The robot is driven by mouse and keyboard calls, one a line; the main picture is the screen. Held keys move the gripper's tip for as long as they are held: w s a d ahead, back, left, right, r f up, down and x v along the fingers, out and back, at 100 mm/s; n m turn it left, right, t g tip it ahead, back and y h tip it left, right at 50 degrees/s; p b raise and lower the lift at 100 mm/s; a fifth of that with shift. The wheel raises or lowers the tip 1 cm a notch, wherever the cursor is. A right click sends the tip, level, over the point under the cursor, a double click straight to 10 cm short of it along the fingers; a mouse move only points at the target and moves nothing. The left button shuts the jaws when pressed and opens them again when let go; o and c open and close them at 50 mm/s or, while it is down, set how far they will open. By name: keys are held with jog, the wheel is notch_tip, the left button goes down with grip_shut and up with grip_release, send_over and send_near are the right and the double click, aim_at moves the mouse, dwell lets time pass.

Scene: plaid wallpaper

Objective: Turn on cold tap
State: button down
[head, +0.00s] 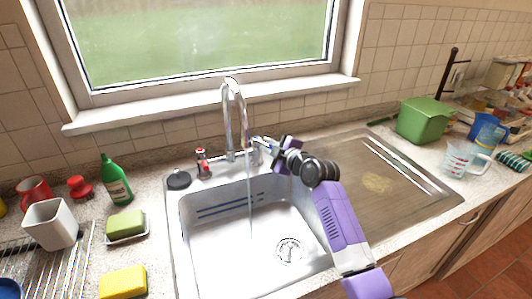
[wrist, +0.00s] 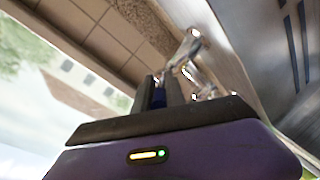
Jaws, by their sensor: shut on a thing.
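The chrome tap (head: 236,110) with its tall curved spout stands at the back of the sink. The red-marked handle (head: 203,165) is on its left. The cold tap (head: 262,143) is on its right, mostly hidden behind my gripper (head: 275,152). My gripper is shut on the cold tap handle. In the wrist view, the fingers of my gripper (wrist: 157,92) close around a dark blue part, with chrome tap parts (wrist: 187,50) just beyond. A thin, pale vertical line, which looks like water, runs down from the spout into the basin.
The sink basin (head: 225,250) is empty, with a drain at its lower right. A drainboard (head: 385,180) lies to the right. A green bottle (head: 115,180), sponges (head: 125,223) and a white cup (head: 50,225) stand left. A green bin (head: 423,120) and a measuring jug (head: 460,160) stand right.

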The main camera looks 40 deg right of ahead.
jog(key=y+b, duration=0.1)
jog(key=b, duration=0.1)
jog(key=shift+d+f+n+b, duration=0.25)
jog(key=shift+d+n+b, duration=0.05)
jog(key=shift+n+b, duration=0.1)
jog(key=shift+r, duration=0.2)
jog(key=c, duration=1.4)
grip_release()
jog(key=shift+b+v, duration=0.7)
jog(key=shift+v, duration=3.25)
